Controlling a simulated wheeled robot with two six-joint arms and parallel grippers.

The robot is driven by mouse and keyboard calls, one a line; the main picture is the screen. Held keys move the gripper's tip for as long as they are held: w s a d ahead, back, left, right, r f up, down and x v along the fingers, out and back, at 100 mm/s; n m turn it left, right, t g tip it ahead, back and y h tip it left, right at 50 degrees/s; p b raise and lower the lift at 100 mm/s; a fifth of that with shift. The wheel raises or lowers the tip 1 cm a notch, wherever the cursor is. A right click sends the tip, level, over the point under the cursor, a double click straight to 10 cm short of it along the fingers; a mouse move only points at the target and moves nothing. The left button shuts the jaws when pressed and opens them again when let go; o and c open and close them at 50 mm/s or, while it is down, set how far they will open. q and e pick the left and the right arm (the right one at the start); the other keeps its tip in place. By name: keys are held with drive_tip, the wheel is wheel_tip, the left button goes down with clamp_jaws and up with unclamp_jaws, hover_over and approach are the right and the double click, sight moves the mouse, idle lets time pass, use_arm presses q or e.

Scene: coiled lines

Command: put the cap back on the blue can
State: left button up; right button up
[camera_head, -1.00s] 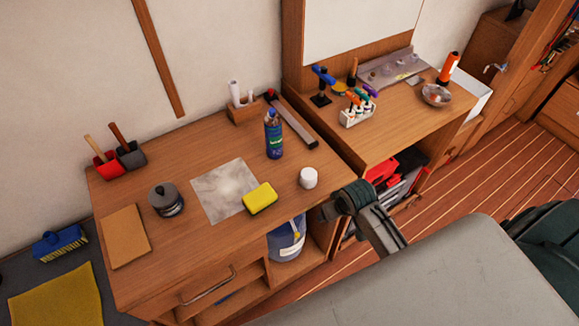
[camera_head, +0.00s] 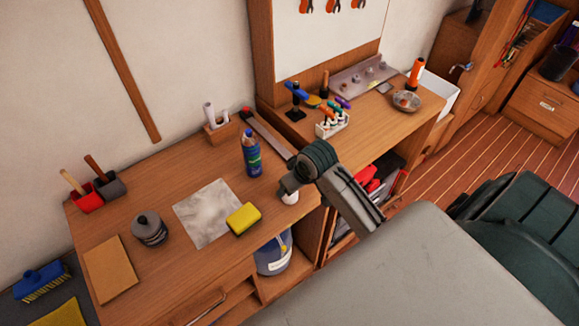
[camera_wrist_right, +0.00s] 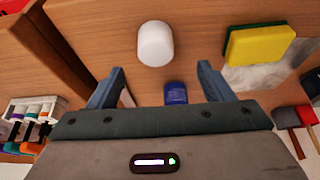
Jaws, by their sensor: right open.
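The blue can (camera_head: 251,156) stands upright on the wooden bench; its lower part also shows between my fingers in the right wrist view (camera_wrist_right: 176,92). The white cap (camera_head: 290,198) sits on the bench near its front right edge, apart from the can. My right gripper partly covers it in the head view, while the right wrist view shows the cap (camera_wrist_right: 155,44) whole, just beyond the fingertips. My right gripper (camera_head: 287,182) is above the cap. In the right wrist view its two fingers (camera_wrist_right: 162,70) are spread with nothing between them. My left gripper is not in view.
A yellow sponge (camera_head: 243,219) lies on a grey sheet (camera_head: 200,224) left of the cap. A dark pot (camera_head: 149,229) stands further left. A rack of coloured-handled tools (camera_head: 331,124) is on the right bench section.

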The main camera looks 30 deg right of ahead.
drive_tip(key=shift+x, duration=1.2)
drive_tip(key=shift+w+d+f+p, duration=0.1)
drive_tip(key=shift+w+f+p, duration=0.2)
drive_tip(key=shift+p, duration=0.35)
drive_tip(key=p+x, duration=0.1)
drive_tip(key=x, duration=0.2)
drive_tip(key=shift+d+f+p, duration=0.2)
drive_tip(key=shift+p, duration=0.1)
drive_tip(key=shift+w+f, duration=0.2)
drive_tip(key=shift+f, duration=0.35)
drive_tip(key=c, duration=1)
